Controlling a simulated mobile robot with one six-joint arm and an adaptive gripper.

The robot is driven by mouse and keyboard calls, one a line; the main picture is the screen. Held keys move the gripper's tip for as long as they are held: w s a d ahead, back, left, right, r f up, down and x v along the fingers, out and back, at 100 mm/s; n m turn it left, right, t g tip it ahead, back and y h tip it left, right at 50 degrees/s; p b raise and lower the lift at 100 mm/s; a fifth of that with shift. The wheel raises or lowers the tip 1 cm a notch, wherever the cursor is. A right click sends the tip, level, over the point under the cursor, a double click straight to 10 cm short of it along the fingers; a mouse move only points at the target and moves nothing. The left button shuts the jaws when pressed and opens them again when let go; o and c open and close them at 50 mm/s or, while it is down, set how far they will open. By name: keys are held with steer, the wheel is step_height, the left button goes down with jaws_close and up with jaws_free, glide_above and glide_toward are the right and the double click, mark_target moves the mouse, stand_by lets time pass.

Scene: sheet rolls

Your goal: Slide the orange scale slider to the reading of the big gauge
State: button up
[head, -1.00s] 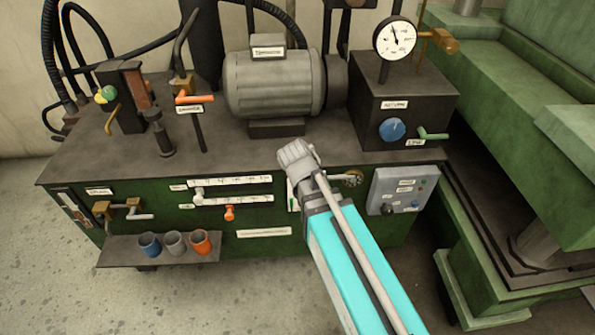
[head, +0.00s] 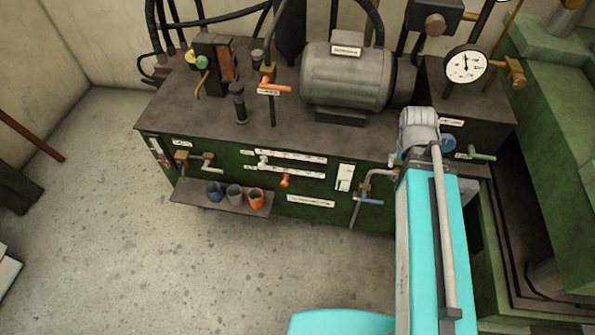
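The orange slider (head: 286,181) sits on the green front of the bench, just below the lower white scale strip (head: 298,173), a little left of its middle. The scale figures are too small to read. A pale knob (head: 263,162) is at the left end of the upper strip (head: 290,156). The big round gauge (head: 467,65) stands at the upper right; its dark needle points roughly upward, and its figures are not readable. My turquoise arm with its grey joint stands to the right of the slider. My gripper's fingers do not show.
A shelf (head: 185,195) with blue, grey and orange cups juts out left below the scales. A blue-handled valve (head: 368,201) and pipe are right of the slider. A grey motor (head: 346,77) stands on the bench top. Green machinery (head: 560,130) is at the right. Floor in front is open.

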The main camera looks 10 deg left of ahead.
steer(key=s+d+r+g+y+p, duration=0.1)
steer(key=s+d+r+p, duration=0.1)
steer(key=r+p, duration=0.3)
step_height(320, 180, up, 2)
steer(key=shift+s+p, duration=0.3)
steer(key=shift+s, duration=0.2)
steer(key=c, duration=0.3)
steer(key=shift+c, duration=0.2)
